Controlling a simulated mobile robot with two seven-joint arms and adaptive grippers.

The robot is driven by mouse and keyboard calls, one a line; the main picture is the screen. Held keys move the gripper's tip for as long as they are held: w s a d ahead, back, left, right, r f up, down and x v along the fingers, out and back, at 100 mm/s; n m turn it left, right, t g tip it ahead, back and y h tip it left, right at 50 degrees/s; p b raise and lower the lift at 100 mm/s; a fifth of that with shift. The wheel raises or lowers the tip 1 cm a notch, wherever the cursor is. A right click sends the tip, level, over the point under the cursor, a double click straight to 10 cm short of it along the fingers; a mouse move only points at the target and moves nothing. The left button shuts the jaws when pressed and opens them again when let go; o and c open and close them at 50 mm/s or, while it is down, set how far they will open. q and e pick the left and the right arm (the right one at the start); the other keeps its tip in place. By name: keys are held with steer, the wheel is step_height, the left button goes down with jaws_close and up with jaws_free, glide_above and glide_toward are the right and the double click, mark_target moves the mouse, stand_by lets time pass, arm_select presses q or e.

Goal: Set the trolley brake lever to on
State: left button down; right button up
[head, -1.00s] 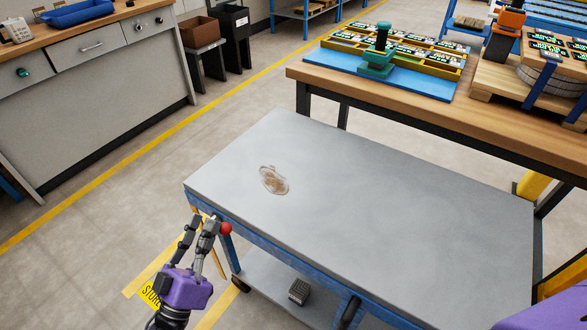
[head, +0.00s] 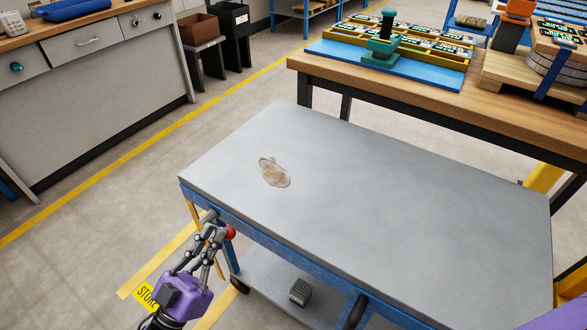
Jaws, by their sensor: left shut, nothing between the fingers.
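The trolley (head: 400,195) has a flat grey top and a blue frame. A red knob (head: 230,233), which looks like the end of the brake lever, sits below the top's near left corner. My left gripper (head: 213,233) is shut and empty, its fingertips right beside the knob on its left. I cannot tell whether they touch it. The lever's shaft is mostly hidden by the fingers and frame, and its on or off setting cannot be read. My right gripper is out of view.
A small ribbed grey block (head: 301,292) is on the lower shelf. A wooden workbench (head: 420,101) stands behind, and a grey cabinet (head: 100,110) at left. The floor between is clear.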

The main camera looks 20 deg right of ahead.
arm_select(q)
step_height(320, 180, down, 8)
steer(key=s+m+g+h+b, duration=0.1)
steer(key=m+g+b, duration=0.6)
steer(key=m, duration=0.8)
steer(key=shift+d+f+g+h, duration=0.25)
steer(key=shift+d+g+h, duration=0.2)
steer(key=shift+g, duration=0.65)
